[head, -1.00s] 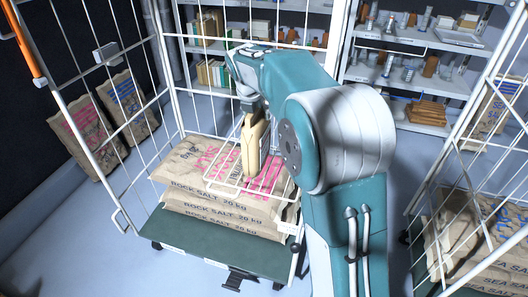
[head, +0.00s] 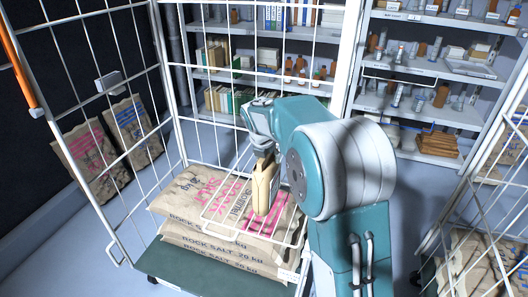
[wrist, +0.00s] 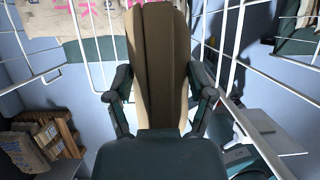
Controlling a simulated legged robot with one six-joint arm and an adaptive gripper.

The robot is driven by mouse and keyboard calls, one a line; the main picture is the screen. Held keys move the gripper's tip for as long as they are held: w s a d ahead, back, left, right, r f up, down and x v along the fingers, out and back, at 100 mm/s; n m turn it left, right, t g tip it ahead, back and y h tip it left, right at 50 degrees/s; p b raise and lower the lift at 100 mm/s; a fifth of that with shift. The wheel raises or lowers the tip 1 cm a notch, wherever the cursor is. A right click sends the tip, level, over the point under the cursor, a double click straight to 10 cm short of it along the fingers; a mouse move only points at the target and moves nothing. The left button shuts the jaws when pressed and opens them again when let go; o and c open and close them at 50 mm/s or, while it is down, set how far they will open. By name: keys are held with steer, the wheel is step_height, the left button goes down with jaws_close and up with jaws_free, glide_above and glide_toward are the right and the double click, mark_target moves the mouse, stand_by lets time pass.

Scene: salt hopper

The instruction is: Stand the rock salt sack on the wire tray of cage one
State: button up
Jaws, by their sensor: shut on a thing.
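My gripper (head: 262,150) is shut on a small tan sack (head: 263,188), held upright and seen nearly edge-on. In the wrist view the sack (wrist: 158,60) stands between the two dark fingers, with a dark brown crease down its middle. The white wire tray (head: 222,237) juts at the front of a cage holding stacked rock salt sacks. The held sack's lower end overlaps the tray in the head view; I cannot tell whether it touches the wires. No print shows on its visible side.
Large rock salt sacks (head: 200,228) lie stacked on the cage's green base (head: 200,270). White cage bars (head: 160,100) surround them. Another cage with sacks (head: 475,255) stands at right. Two sacks (head: 88,155) lean on the dark wall. Stocked shelves (head: 420,110) fill the back.

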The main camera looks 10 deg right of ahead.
steer(key=shift+d, duration=0.25)
steer(key=shift+f, duration=0.45)
step_height(320, 180, down, 2)
steer(key=shift+a+f, duration=0.1)
steer(key=shift+a, duration=0.05)
steer(key=shift+w+a+f, duration=0.1)
steer(key=shift+a+f, duration=0.1)
steer(key=shift+a, duration=0.1)
steer(key=o, duration=1)
steer(key=shift+d+f, duration=0.15)
steer(key=shift+f, duration=0.05)
steer(key=shift+o, duration=1.4)
steer(key=shift+d, duration=0.15)
steer(key=shift+a+r, duration=0.1)
steer(key=shift+a, duration=0.1)
steer(key=shift+a+r, duration=0.1)
steer(key=shift+r, duration=0.2)
steer(key=v, duration=1.1)
steer(key=shift+s+r, duration=0.15)
steer(key=shift+s, duration=0.15)
